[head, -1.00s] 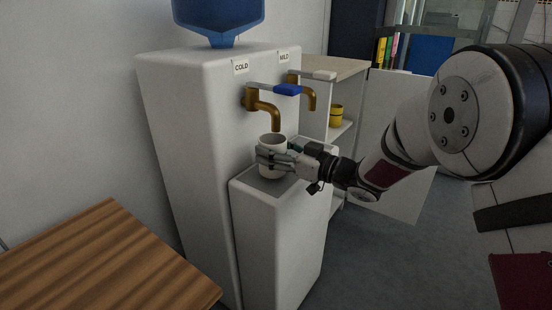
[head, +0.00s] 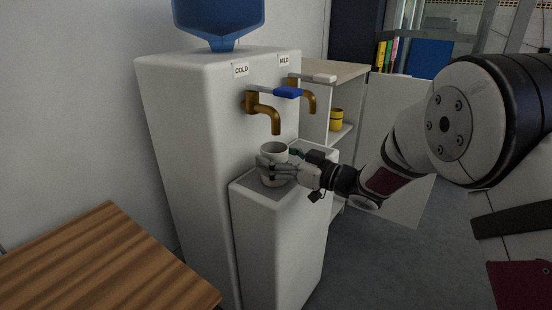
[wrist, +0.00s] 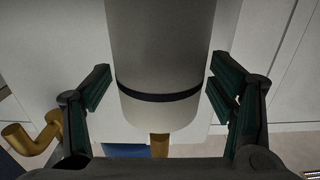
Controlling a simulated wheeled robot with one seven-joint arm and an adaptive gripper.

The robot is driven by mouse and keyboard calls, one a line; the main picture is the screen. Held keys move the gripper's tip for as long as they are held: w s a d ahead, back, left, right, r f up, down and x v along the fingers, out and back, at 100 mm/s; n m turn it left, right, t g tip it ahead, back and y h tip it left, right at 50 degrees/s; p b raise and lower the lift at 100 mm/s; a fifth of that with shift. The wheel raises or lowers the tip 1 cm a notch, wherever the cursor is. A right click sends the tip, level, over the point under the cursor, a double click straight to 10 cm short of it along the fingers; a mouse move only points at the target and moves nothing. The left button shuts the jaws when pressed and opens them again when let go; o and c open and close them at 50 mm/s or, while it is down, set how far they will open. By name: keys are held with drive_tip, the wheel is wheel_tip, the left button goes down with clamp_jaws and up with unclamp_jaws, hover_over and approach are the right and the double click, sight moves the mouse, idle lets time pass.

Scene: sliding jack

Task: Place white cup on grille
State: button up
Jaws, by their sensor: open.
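The white cup (head: 274,150) stands upright under the cold tap, on or just over the grey grille (head: 261,191) on top of the low white pedestal. My gripper (head: 267,168) reaches in from the right, with its fingers around the cup. In the wrist view the cup (wrist: 160,55), with a dark band around it, is between the two dark finger pads of my gripper (wrist: 159,80). The pads stand apart, with gaps at both sides of the cup. The cup's underside is not clearly visible, and the fingers cover part of its side.
The cold tap (head: 268,110) with a blue lever hangs just above the cup. The mild tap (head: 309,97) is to its right. The white dispenser body (head: 190,150) stands behind. A wooden table (head: 100,260) is at lower left. A yellow cup (head: 336,120) sits on a shelf.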

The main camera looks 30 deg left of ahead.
drive_tip(key=d+p, duration=0.3)
drive_tip(key=d, duration=0.9)
drive_tip(key=shift+s, duration=0.45)
